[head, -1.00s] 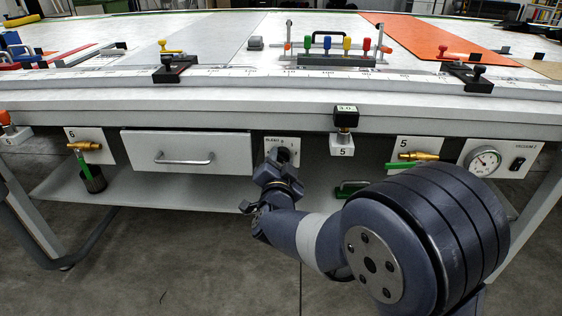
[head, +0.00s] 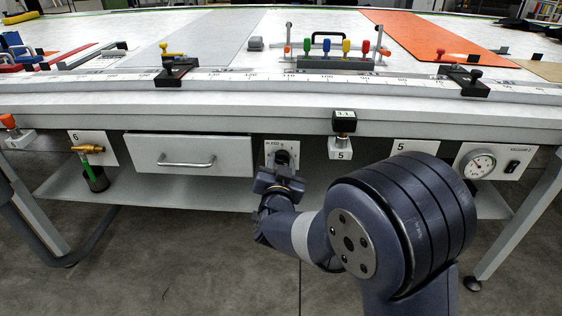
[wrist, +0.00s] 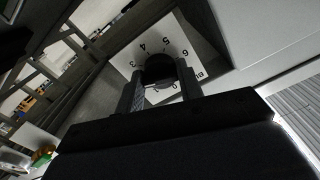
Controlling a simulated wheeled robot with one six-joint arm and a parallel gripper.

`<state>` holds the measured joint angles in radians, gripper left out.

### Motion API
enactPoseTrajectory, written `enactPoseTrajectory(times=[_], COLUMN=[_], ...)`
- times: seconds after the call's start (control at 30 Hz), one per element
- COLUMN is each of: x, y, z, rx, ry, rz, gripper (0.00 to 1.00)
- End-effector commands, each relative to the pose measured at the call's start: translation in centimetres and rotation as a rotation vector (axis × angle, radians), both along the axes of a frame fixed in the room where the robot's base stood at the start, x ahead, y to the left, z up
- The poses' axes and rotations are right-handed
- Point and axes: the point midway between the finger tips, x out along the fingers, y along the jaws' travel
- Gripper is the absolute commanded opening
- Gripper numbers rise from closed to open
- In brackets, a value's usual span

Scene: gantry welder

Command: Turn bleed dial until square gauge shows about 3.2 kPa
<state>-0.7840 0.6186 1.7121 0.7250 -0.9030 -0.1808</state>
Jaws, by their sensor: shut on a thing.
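The bleed dial (head: 282,158) is a dark knob on a white plate under the table's front edge, partly hidden by my gripper (head: 280,170). In the wrist view the dial (wrist: 158,68) sits between my two fingers, with numbers around it on the tilted plate (wrist: 122,62). My gripper (wrist: 160,82) is shut on the dial. The square gauge (head: 344,116) is a small black block with a lit display, right of the dial, above a white tag marked 5. Its tiny digits look like 3.1, but I cannot read them surely.
A closed drawer (head: 188,158) is left of the dial. Clamps (head: 172,72) line the table edge. Floor in front is clear.

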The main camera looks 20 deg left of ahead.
Motion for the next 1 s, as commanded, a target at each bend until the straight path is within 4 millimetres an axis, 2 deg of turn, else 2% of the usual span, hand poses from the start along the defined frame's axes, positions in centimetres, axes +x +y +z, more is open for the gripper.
enactPoseTrajectory(times=[0.17,0.2,0.43,0.77,0.87,1.0], x=[0.0,0.0,0.0,-0.6,-1.8,-4.4], y=[0.0,0.0,0.0,-0.1,-0.3,-0.9], z=[0.0,0.0,0.0,0.1,0.1,0.2], rx=[0.001,0.002,0.003,0.003,0.002,0.002], ry=[-0.001,0.000,0.000,-0.001,0.002,0.000], rz=[0.000,0.000,0.000,0.001,0.002,0.003], gripper=[0.12,0.38,0.56,0.57,0.57,0.57])
